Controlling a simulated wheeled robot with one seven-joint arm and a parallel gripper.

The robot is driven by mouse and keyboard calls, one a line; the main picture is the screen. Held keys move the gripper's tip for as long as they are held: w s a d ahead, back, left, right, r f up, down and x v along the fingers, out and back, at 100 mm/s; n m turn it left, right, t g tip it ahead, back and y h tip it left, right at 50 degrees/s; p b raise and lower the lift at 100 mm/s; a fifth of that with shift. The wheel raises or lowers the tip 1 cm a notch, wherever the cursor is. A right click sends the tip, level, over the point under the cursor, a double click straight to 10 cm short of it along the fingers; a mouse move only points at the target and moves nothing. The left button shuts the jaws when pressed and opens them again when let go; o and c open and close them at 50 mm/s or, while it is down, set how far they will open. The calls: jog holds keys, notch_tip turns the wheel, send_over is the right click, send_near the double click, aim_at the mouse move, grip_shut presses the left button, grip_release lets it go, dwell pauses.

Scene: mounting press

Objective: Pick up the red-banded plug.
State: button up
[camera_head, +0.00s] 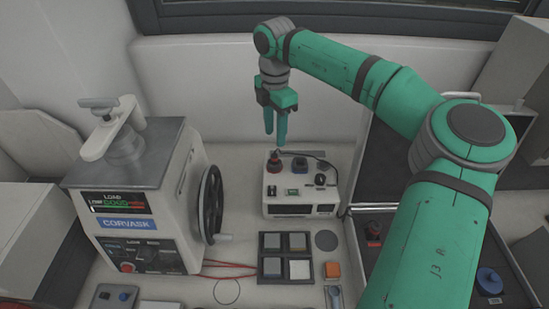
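A small dark part with a red band, which looks like the red-banded plug (275,161), stands on the left top of a white box with sockets (288,208). A second dark-and-red part (373,231) sits in the open case at right, so I cannot be sure which is the plug. My gripper (275,136) points down above and behind the white box, with its green fingertips a small gap apart. It is open, with nothing visible between the fingers.
A press with a black handwheel (210,204) stands at left, with red cables near its base. The open case (404,222) holds a blue knob (489,281). My arm covers part of the case.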

aim_at(274, 155)
jog(key=f, duration=0.8)
jog(key=shift+a+f, duration=0.2)
jog(key=shift+f, duration=0.2)
jog(key=shift+c, duration=0.3)
grip_shut()
